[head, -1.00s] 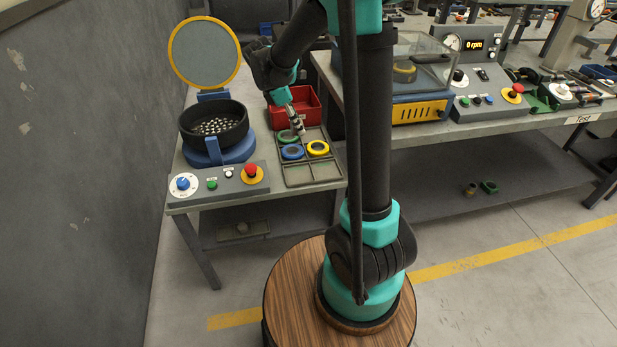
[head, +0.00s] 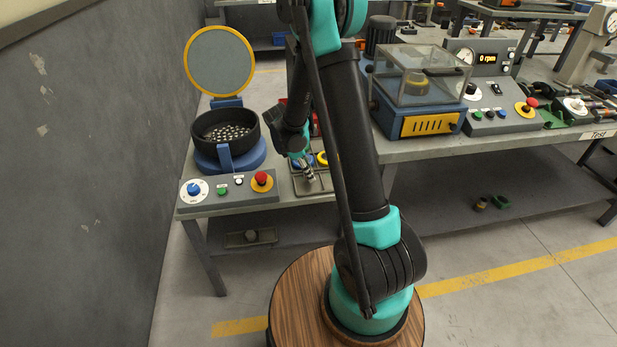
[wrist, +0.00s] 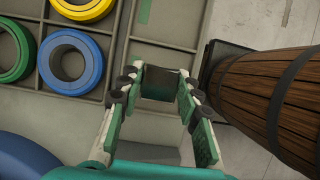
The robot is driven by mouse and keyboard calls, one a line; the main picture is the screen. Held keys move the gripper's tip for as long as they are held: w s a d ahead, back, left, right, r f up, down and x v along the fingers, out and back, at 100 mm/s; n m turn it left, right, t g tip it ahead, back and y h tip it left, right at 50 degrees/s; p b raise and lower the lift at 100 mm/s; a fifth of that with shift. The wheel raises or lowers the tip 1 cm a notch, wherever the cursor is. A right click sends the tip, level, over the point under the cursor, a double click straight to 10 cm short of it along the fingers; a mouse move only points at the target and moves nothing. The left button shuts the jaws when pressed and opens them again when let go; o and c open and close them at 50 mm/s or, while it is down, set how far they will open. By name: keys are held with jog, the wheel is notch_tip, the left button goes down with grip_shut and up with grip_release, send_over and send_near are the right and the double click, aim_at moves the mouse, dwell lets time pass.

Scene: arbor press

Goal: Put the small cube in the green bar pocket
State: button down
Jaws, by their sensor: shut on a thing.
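My gripper (head: 309,174) is low over the front of the parts tray (head: 297,188). In the wrist view, its green-padded fingers (wrist: 158,88) are shut on a small dark cube (wrist: 161,83). The cube is held between the fingertips; whether it touches the tray below is unclear. A short green bar (wrist: 145,11) shows at the top of the wrist view, by a plain tray pocket (wrist: 171,20). The cube is below that bar in the picture, apart from it. In the head view, my arm and gripper hide most of the tray and the cube cannot be made out.
A control box with a red button (head: 262,179) and a bowl feeder (head: 226,132) stand left of the tray.

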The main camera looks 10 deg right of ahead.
jog(key=shift+f, duration=1.3)
jog(key=shift+f, duration=0.15)
jog(key=c, duration=1.1)
grip_release()
jog(key=shift+o, duration=0.2)
jog(key=v, duration=1.1)
jog(key=s+d+r+m+t+y, duration=0.1)
jog(key=s+d+m, duration=0.3)
jog(key=s+m, duration=0.5)
jog(key=s+d+r+m+t+y, duration=0.1)
jog(key=s+d+m+t+y, duration=0.2)
jog(key=s+m, duration=0.6)
jog(key=s+d, duration=0.1)
jog(key=s, duration=0.3)
jog(key=shift+r+y, duration=0.25)
jog(key=shift+y, duration=0.05)
jog(key=shift+d, duration=0.15)
